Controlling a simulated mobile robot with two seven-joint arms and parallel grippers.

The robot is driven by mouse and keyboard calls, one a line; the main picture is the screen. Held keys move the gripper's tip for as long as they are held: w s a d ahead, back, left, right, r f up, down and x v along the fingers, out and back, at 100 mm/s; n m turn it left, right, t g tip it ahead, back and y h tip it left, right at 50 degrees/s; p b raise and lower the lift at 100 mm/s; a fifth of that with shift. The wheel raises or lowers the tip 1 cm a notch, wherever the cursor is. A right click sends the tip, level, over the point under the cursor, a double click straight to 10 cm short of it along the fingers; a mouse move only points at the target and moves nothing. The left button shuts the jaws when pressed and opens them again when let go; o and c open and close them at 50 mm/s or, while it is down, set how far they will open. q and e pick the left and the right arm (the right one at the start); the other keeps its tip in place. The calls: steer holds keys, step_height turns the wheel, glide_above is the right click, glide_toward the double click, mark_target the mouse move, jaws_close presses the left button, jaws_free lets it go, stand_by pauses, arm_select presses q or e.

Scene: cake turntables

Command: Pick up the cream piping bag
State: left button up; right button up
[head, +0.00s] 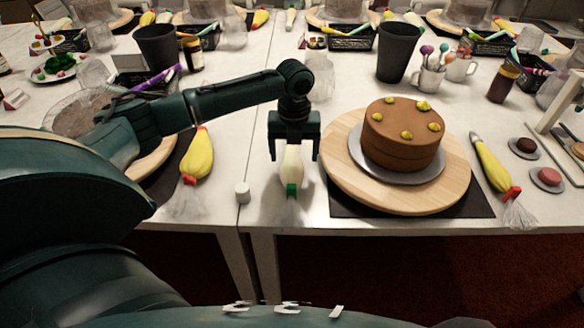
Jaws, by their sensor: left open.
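The cream piping bag (292,172) lies on the white table near its front edge, in the middle of the head view. It has a pale body, a green band and a clear, crumpled end toward me. My left gripper (294,154) points down over the bag's far part, with one finger on each side of it. The jaws are open, and the palm hides the bag's far end. I cannot tell whether the fingers touch the bag or the table. My right gripper is out of view.
A chocolate cake (402,137) stands on a wooden turntable (342,176) right of the bag. Yellow piping bags lie at the left (198,158) and right (492,168). A small white cap (243,192) is left of the bag. A black cup (397,52) stands behind the cake.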

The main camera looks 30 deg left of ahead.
mark_target(292, 161)
arm_select(q)
steer(key=f, duration=0.4)
steer(key=shift+s+a, duration=0.15)
steer(key=shift+a, duration=0.05)
steer(key=shift+c, duration=0.5)
steer(key=c, duration=0.6)
step_height(292, 161, up, 10)
steer(key=shift+r+p, duration=0.1)
steer(key=shift+p, duration=0.2)
steer(key=shift+o, duration=0.6)
steer(key=shift+c, duration=1.2)
